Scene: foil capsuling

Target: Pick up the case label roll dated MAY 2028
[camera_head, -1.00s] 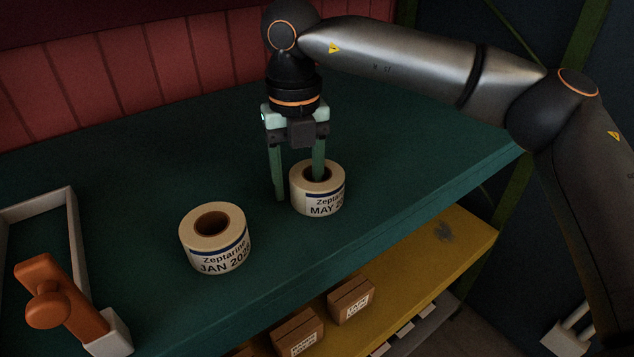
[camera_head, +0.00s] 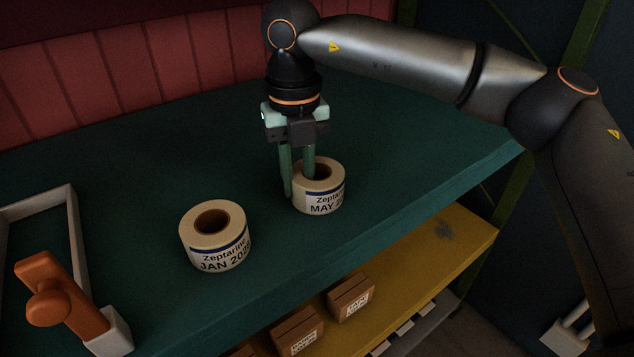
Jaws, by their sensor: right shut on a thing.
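The label roll marked MAY (camera_head: 324,200) stands upright on the green bench top; the rest of its date is cut off at the curve. My right gripper (camera_head: 300,182) points down at it, shut on the roll's left wall, with one finger inside the core and the other against the outside left. The roll appears to rest on the bench. A second roll marked JAN (camera_head: 222,252), with a brown core, stands apart to the front left. My left gripper is not in view.
The green bench top (camera_head: 130,190) is clear around and behind the rolls. A pale frame with an orange handle (camera_head: 62,305) stands at the left. Small brown boxes (camera_head: 350,298) sit on a yellow shelf (camera_head: 440,250) below the bench. A red panelled wall (camera_head: 100,80) is behind.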

